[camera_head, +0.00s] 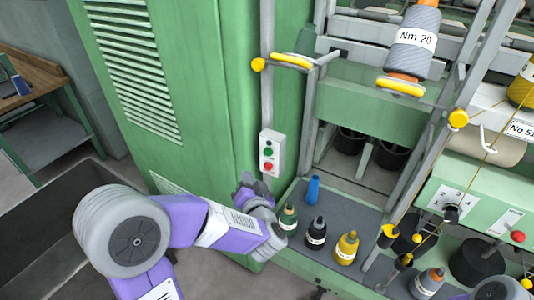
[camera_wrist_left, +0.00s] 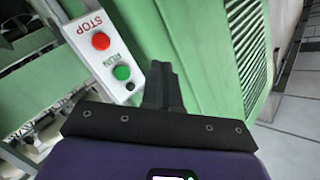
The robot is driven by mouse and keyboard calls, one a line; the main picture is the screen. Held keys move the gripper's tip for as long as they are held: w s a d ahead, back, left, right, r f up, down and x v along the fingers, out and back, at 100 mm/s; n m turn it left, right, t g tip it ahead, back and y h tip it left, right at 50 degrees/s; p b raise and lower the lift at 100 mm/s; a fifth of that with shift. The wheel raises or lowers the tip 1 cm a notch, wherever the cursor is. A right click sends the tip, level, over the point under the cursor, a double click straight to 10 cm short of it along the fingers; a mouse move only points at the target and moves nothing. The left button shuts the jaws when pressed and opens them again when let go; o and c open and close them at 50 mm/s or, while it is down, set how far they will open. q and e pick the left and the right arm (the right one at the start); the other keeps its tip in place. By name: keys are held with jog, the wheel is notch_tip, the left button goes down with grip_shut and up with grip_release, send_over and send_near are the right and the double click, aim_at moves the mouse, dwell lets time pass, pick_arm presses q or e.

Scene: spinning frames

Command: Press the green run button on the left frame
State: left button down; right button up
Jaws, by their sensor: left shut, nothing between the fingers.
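The green run button (camera_head: 269,152) is on a white control box (camera_head: 276,139) on the side of the green machine, above a red stop button (camera_head: 268,167). In the left wrist view the green button (camera_wrist_left: 122,72), labelled RUN, and the red button (camera_wrist_left: 101,41), labelled STOP, show on the box upside down. My left gripper (camera_head: 246,180) is shut and empty, just left of and below the box in the head view. In the left wrist view its fingertips (camera_wrist_left: 161,68) are beside the box, to the right of the green button; I see no contact with the button. My right gripper is not in view.
A slanted metal frame bar (camera_head: 440,115) and yarn cone (camera_head: 415,42) stand at the right. A dark bin (camera_head: 40,225) is lower left.

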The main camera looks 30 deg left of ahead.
aim_at(268, 152)
pick_arm(q)
jog(key=w, duration=0.7)
jog(key=shift+w+d, duration=0.3)
jog(key=shift+p, duration=0.3)
dwell(1.4)
jog(key=shift+w, duration=0.45)
jog(key=shift+w+d+p, duration=0.1)
jog(key=shift+w+p, duration=0.35)
dwell(0.6)
jog(key=shift+s, duration=0.9)
jog(key=shift+s, duration=0.1)
